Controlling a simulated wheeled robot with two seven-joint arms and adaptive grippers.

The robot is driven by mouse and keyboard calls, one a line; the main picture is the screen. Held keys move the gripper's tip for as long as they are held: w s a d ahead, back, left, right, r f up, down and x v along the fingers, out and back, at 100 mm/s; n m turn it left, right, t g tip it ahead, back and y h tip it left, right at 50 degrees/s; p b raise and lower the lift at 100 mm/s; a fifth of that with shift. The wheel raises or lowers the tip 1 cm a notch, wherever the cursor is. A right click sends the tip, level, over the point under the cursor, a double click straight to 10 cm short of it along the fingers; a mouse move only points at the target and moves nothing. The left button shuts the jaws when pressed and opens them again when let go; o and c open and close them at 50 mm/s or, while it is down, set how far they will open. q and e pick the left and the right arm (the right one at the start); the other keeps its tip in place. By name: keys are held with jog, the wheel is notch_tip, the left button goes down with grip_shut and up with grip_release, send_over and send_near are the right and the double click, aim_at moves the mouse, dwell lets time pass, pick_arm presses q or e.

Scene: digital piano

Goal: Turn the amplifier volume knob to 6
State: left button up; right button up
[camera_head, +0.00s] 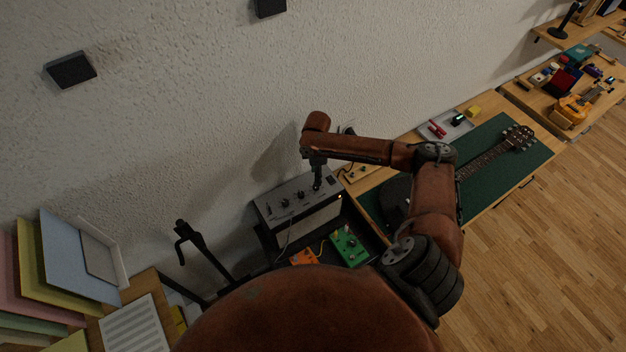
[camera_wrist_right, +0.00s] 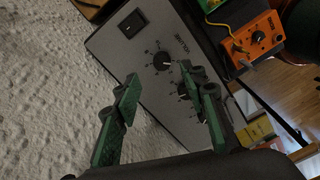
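The grey-topped amplifier (camera_head: 268,206) stands against the wall in the head view. Its control panel (camera_wrist_right: 115,45) fills the middle of the right wrist view. A second knob (camera_wrist_right: 184,90) is partly hidden by a finger. My right gripper (camera_head: 317,187) is over the panel's right part. In the wrist view its green-padded fingers (camera_wrist_right: 160,78) are apart, with nothing between them and the volume knob just beyond the tips. My left gripper is not in view.
A green pedal (camera_head: 348,247) and an orange pedal (camera_head: 304,257) lie in front of the amplifier, with cables nearby. A guitar lies on a green mat (camera_head: 520,165) on the bench at right. A black stand (camera_head: 205,250) is at left of the amplifier.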

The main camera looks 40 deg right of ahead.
notch_tip(320, 180, down, 5)
jog(key=shift+a+f, duration=0.1)
jog(key=shift+a, duration=0.05)
jog(key=shift+f, duration=0.35)
jog(key=shift+s+f, duration=0.15)
jog(key=shift+f, duration=0.1)
jog(key=c, duration=0.7)
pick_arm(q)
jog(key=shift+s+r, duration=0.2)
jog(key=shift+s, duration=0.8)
pick_arm(e)
grip_shut()
